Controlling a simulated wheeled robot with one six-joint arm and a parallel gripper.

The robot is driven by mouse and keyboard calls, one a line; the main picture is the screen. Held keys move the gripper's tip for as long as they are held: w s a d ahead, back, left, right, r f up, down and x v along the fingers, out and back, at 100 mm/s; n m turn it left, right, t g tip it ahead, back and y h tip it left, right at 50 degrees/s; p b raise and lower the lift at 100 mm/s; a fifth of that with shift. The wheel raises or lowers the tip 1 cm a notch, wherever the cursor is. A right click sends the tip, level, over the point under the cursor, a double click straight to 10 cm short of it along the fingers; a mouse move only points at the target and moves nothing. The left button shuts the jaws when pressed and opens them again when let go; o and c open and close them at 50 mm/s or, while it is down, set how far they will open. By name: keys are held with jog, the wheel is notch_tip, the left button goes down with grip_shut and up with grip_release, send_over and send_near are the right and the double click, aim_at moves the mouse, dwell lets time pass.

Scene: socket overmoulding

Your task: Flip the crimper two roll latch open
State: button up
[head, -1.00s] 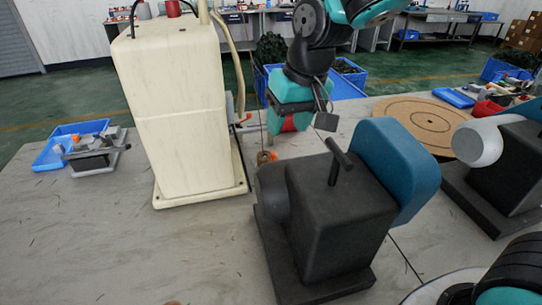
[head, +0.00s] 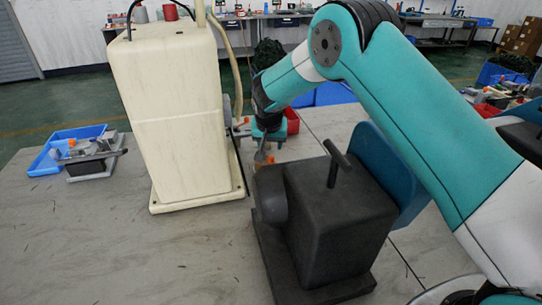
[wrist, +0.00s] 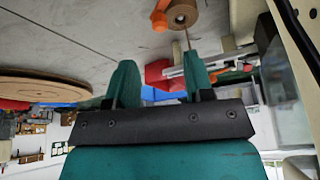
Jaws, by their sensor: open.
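A tall cream machine (head: 170,120) stands left of centre, with a wheel (head: 228,110) and a small lever on its right side. A dark machine (head: 340,215) with a black T-handle (head: 335,160) and a blue rear panel stands right of it. I cannot tell which is crimper two, and no latch is clearly recognisable. My gripper (head: 264,150) is between the two machines, close to the cream one's lever side. In the wrist view, its two teal fingers (wrist: 160,85) are apart with nothing held. A brown roll (wrist: 182,14) with an orange piece beside it shows beyond the fingertips.
A blue tray (head: 45,160) and a grey fixture (head: 92,158) lie at the left. A red bin (head: 292,121) is behind my gripper. A round wooden board (wrist: 50,85) shows in the wrist view. The front left of the table is clear.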

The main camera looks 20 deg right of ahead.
aim_at(271, 158)
jog(key=p+x, duration=0.1)
jog(key=x, duration=0.8)
jog(key=shift+w+f, duration=0.1)
jog(key=shift+f, duration=0.1)
grip_shut()
